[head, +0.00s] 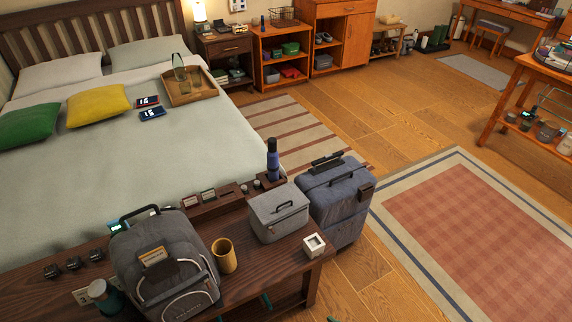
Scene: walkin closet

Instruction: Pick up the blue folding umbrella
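A slim dark blue object with a black top (272,160), which looks like the blue folding umbrella, stands upright at the right back of the dark wooden bench (262,259) at the foot of the bed. Its lower end is in or behind a small dark brown holder (265,182), so its base is hidden. Neither of my grippers is in view.
A grey lidded case (279,213) stands just in front of the blue object, and a blue suitcase (337,200) stands to its right. A grey backpack (165,265), a tan cup (224,255) and a white square box (314,245) crowd the bench. Open floor lies right.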

